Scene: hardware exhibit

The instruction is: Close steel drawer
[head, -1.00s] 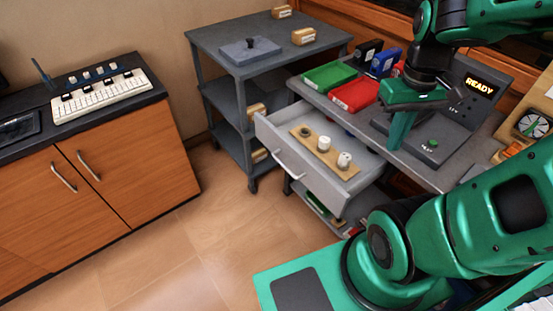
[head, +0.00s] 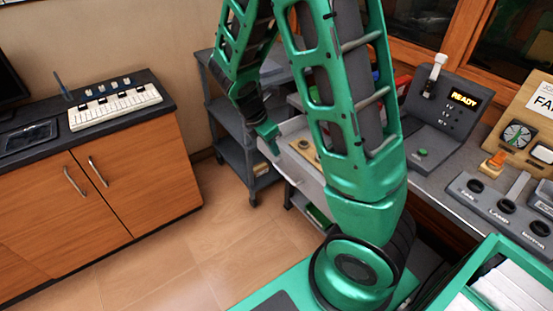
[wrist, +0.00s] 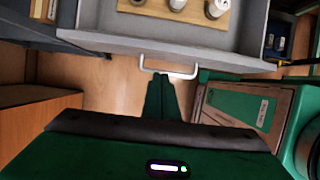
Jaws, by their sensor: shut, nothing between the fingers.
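The grey steel drawer (head: 303,177) is pulled out of the workbench, and my arm hides much of it in the head view. In the wrist view its open inside, front panel (wrist: 215,56) and pale bar handle (wrist: 183,75) show. A wooden board (wrist: 190,14) with several small knobs or weights lies inside the drawer. My gripper (head: 270,134) is shut and empty, pointing down at the drawer's outer front side. In the wrist view its fingertips (wrist: 165,80) are right at the handle; I cannot tell whether they touch it.
A grey shelf cart (head: 232,122) stands behind, left of the drawer. A wooden cabinet (head: 110,190) with a keyboard (head: 115,106) is at left. The bench holds a READY console (head: 440,115) and a switch panel (head: 500,205). The floor (head: 190,255) between cabinet and drawer is clear.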

